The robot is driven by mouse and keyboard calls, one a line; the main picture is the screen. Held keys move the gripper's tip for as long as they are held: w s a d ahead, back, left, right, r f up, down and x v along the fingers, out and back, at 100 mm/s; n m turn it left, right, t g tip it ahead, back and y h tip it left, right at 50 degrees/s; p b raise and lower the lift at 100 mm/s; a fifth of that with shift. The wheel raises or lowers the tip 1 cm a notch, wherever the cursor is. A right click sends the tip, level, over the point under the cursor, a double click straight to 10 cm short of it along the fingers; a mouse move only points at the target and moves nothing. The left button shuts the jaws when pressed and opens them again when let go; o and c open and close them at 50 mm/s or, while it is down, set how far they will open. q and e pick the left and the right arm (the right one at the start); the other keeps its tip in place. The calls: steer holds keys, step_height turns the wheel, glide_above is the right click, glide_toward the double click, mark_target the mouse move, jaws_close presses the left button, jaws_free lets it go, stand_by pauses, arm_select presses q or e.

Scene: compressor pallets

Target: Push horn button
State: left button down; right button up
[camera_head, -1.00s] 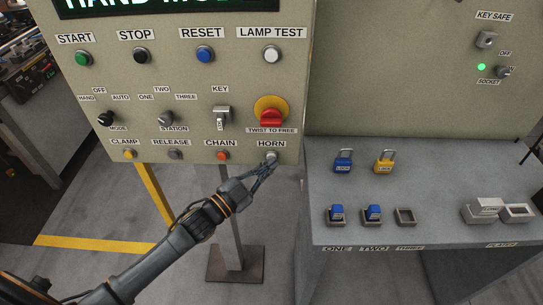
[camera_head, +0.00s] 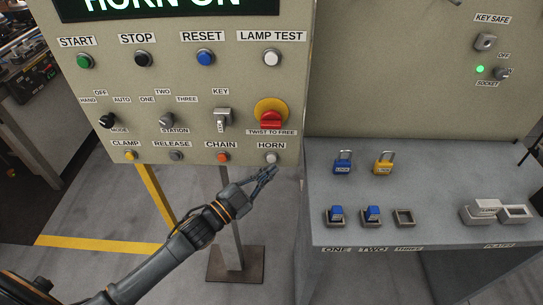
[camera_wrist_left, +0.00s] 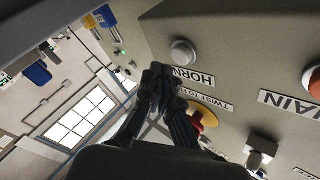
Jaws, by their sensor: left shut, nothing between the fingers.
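The horn button (camera_head: 271,158) is a small pale round button under the HORN label at the lower right of the control panel (camera_head: 190,75). The display (camera_head: 140,5) at the panel's top reads HORN ON. My left gripper (camera_head: 272,170) is shut and empty, just below the button and apart from it. In the left wrist view the closed fingers (camera_wrist_left: 160,75) point toward the panel beside the HORN label, and the whole horn button (camera_wrist_left: 183,53) is visible near them. My right gripper is not in view.
The chain button (camera_head: 223,157) is left of the horn button, and the red twist knob (camera_head: 270,119) is above it. At right a grey shelf (camera_head: 440,165) holds a blue padlock (camera_head: 343,163), a yellow padlock (camera_head: 384,164) and small blocks. Open floor lies below the panel.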

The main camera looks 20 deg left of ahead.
arm_select(q)
steer(key=s+d+p, duration=0.1)
steer(key=s+p, duration=0.1)
steer(key=s, duration=0.3)
steer(key=shift+s+d, duration=0.35)
steer(key=shift+s, duration=0.05)
stand_by(0.9)
steer(key=s+a+f+n+g+y, duration=0.2)
steer(key=a+f, duration=0.1)
steer(key=f, duration=0.7)
steer(key=s+a+f+n+g+y, duration=0.2)
steer(key=s+f+y, duration=0.1)
steer(key=f, duration=0.8)
steer(key=s+a+f+n+g+y, duration=0.2)
steer(key=a+f+n, duration=0.1)
steer(key=f, duration=0.7)
steer(key=s+a+f+n+g+y, duration=0.2)
steer(key=s+f+g, duration=0.3)
steer(key=s+f, duration=0.85)
steer(key=s+f+n+g, duration=0.1)
steer(key=s+f+g, duration=0.1)
steer(key=s, duration=0.7)
steer(key=s+d+f+g, duration=0.1)
steer(key=s+f+g, duration=0.2)
steer(key=s, duration=0.7)
steer(key=shift+s+d+f+n+y, duration=0.15)
steer(key=shift+f+n+y, duration=0.2)
steer(key=shift+f, duration=0.6)
